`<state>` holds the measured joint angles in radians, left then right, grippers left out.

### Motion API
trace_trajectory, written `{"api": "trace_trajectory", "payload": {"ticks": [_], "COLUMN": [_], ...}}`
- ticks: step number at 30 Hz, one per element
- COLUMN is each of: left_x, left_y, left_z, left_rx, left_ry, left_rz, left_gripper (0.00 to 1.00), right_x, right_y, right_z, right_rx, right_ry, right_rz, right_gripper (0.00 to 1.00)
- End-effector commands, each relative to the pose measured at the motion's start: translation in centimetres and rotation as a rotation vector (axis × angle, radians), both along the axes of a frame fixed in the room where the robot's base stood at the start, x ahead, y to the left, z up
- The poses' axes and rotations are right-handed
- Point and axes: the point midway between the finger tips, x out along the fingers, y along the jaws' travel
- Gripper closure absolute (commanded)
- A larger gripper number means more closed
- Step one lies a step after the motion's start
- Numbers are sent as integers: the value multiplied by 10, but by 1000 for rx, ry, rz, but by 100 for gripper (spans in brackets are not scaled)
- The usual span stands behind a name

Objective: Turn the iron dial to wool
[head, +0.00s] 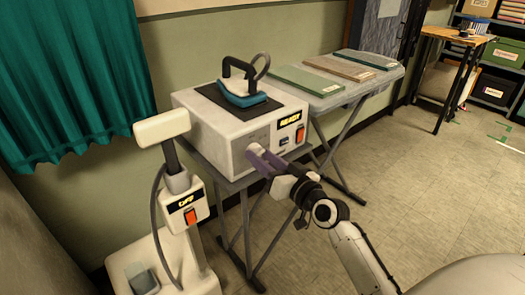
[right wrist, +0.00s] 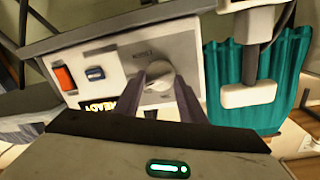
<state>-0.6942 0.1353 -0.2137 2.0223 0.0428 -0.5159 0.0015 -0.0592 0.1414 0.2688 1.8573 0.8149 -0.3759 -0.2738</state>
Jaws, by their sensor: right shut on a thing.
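The iron (head: 239,86), teal with a black handle, sits on a dark mat on top of a white station box (head: 205,128). The box's front carries a pale round dial (head: 254,149), a lit sign reading READY (head: 290,119) and an orange switch (head: 299,135). My right gripper (head: 264,160) has its purple fingers shut on the dial. The right wrist view shows the dial (right wrist: 158,77) between the fingertips, with the panel appearing upside down. The small marks around the dial are too blurred to read. My left gripper is not in view.
A white steamer stand (head: 187,203) with a sign reading OFF and an orange switch stands left of the box. An ironing board (head: 335,98) with folded cloths extends behind it to the right. A teal curtain (head: 75,80) hangs at left.

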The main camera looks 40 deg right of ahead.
Motion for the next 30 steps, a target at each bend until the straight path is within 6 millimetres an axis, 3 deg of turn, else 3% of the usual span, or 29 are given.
{"api": "trace_trajectory", "payload": {"ticks": [15, 30], "left_x": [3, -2], "left_y": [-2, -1], "left_z": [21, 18], "left_rx": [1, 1], "left_ry": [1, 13], "left_rz": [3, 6], "left_gripper": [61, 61], "right_x": [0, 0], "right_y": [-2, -2], "right_z": [2, 1], "right_rx": [340, 406], "right_ry": [27, 30], "right_rz": [0, -1], "right_gripper": [86, 86]}}
